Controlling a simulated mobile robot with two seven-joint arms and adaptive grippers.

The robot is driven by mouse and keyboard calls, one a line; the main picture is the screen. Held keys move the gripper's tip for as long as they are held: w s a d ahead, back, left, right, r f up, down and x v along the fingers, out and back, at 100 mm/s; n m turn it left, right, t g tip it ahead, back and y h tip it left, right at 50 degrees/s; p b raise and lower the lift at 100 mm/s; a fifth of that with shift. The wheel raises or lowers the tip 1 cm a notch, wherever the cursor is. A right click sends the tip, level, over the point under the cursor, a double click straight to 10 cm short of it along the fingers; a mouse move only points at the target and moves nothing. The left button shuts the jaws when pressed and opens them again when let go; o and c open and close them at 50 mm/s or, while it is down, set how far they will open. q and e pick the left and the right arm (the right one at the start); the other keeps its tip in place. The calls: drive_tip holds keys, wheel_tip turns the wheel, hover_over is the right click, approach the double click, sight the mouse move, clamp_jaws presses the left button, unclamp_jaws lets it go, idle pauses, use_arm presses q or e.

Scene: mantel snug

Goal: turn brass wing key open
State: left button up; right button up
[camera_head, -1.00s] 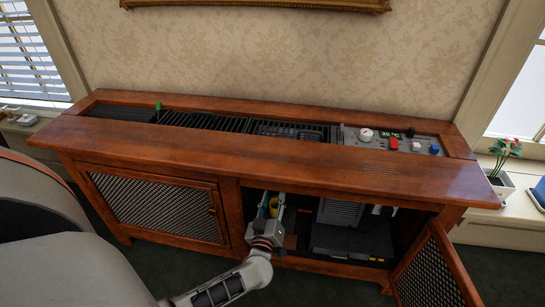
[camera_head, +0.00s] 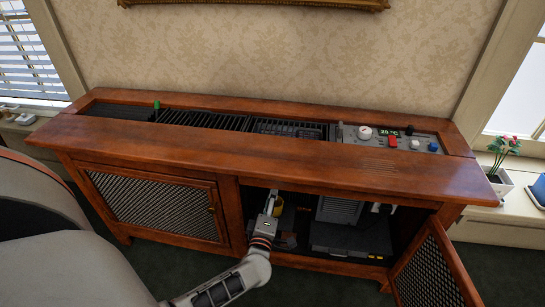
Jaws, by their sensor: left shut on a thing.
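My left gripper (camera_head: 272,203) reaches into the open right-hand compartment of the wooden cabinet (camera_head: 230,215), near its left side. Its fingers point up and inward, and I see them nearly edge-on. A small yellow, brass-coloured piece (camera_head: 279,204) shows just right of the fingers, mostly hidden by them. It appears to be the brass wing key, with the gripper shut on it. Its exact shape and angle are too small and covered to tell. My right gripper is not in view.
The right mesh door (camera_head: 432,272) stands open toward me; the left mesh door (camera_head: 158,209) is shut. A dark grey unit (camera_head: 350,238) fills the compartment to the gripper's right. The cabinet's wooden top (camera_head: 270,150) overhangs the gripper. A control panel (camera_head: 375,143) sits at the top right.

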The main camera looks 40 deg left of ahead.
use_arm(q)
drive_tip(key=shift+n, duration=0.7)
drive_tip(key=o, duration=1.1)
